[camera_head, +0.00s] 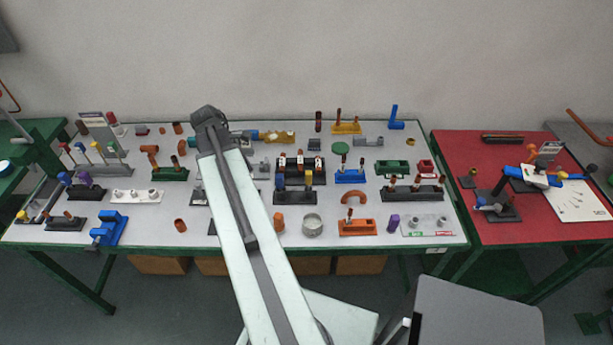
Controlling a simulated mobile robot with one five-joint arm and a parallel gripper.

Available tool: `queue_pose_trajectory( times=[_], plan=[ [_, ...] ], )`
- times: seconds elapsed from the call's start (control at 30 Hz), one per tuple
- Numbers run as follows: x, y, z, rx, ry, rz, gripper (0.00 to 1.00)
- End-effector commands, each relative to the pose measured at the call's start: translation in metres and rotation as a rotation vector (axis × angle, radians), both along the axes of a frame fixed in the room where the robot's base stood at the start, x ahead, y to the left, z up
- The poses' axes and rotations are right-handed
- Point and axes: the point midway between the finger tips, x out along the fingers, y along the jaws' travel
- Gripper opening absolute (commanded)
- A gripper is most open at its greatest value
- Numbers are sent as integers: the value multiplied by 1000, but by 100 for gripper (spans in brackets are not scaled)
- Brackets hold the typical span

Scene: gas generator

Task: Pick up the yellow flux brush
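I cannot tell for sure which thing is the yellow flux brush; the items are very small in this view. A gray rack (112,170) at the left of the long table holds several thin upright tools with coloured tops, some of which look yellowish. A yellow piece (277,137) lies toward the back, just right of my arm. My gripper (208,117) is at the far end of my raised arm, over the back middle-left of the table. Its fingers are hidden or too small to read, and I see nothing clearly held.
The long table (262,238) is crowded with small racks, blocks and cups. A blue clamp-like piece (109,228) stands at its front left. A red-topped table (490,235) stands at the right. My arm hides part of the table's middle. A pale wall (330,60) rises behind.

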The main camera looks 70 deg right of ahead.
Motion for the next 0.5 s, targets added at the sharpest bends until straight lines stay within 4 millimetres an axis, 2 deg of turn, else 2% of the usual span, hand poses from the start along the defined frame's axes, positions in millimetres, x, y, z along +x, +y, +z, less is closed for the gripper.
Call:
queue_pose_trajectory(
  times=[0.03,0.1,0.2,0.3,0.5],
  plan=[
    [-36,-30,6,0,17,-46,47],
    [-77,-58,9,4,38,-89,47],
    [-121,-81,12,9,61,-127,47],
    [-141,-91,13,13,72,-145,47],
    [-148,-93,7,15,74,-148,47]
  ],
)
